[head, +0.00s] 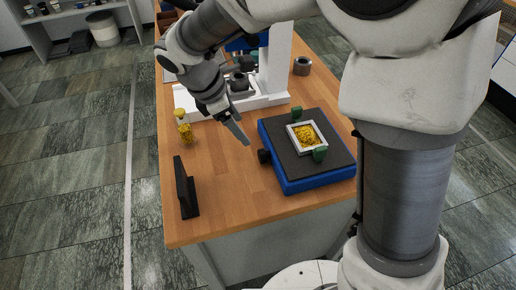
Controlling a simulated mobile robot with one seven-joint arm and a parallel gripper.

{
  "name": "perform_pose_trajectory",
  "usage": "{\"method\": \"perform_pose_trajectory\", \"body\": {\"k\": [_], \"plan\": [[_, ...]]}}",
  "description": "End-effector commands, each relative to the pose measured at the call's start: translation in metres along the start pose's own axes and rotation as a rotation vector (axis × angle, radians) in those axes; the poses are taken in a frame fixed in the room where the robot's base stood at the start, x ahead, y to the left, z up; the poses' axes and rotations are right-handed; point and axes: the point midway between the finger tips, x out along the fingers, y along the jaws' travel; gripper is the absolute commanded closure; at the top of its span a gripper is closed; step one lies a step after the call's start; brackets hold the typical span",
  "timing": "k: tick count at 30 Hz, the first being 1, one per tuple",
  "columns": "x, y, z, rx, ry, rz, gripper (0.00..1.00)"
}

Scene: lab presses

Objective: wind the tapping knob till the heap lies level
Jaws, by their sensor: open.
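A blue box with a dark top (283,157) sits on the wooden bench. On it a white square frame (293,138) holds a yellow granular heap (306,138); I cannot tell whether the heap is level. Two green blocks (320,154) stand at the frame's edges. A black knob (264,156) sticks out of the box's left side. My gripper (245,141) is just up and left of the knob, apart from it, fingers pointing down and right. It is open and holds nothing visible. The gap between its fingers is hard to see from this side.
A black upright plate (187,188) stands at the front left of the bench. A yellow-filled bottle (184,128) stands at the left edge. A white press (271,84) and a grey ring (302,66) are behind. Bare wood lies front of centre.

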Motion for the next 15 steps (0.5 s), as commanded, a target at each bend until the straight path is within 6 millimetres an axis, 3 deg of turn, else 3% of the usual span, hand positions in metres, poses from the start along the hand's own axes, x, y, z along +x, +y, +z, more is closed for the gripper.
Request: {"method": "perform_pose_trajectory", "body": {"k": [3, 15], "plan": [[0.029, -0.001, -0.001, -0.001, -0.001, -0.005, 0.19], [0.114, -0.001, -0.001, -0.001, 0.000, -0.003, 0.19]]}}
